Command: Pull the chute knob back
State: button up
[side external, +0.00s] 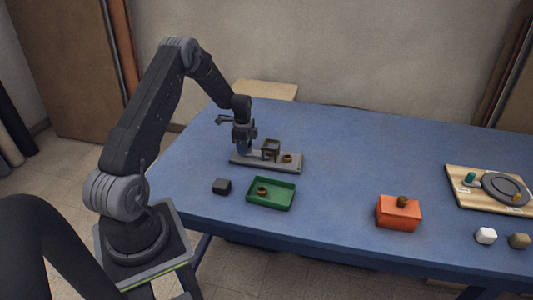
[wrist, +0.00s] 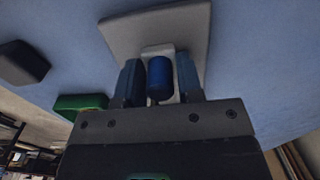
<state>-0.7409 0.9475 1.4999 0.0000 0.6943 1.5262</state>
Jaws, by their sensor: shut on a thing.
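The chute is a grey base plate (side external: 285,166) with a small dark upright frame (side external: 271,149) on it, at the left part of the table. A brown ring (side external: 287,158) lies on the plate to the right of the frame. The chute knob is a blue upright cylinder (wrist: 159,78) between my fingers in the wrist view. My gripper (wrist: 160,85) is shut on this knob. In the side view my gripper (side external: 243,150) is low over the left end of the plate. There the fingers mostly hide the knob.
A green tray (side external: 286,206) with a brown ring (side external: 262,190) and a dark block (side external: 221,186) stand in front. The table's back middle is clear.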

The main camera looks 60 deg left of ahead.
jog(key=shift+s+a, duration=0.95)
jog(key=o, duration=1.4)
jog(key=shift+o, duration=0.2)
notch_tip(320, 180, up, 7)
jog(key=shift+d+r, duration=0.1)
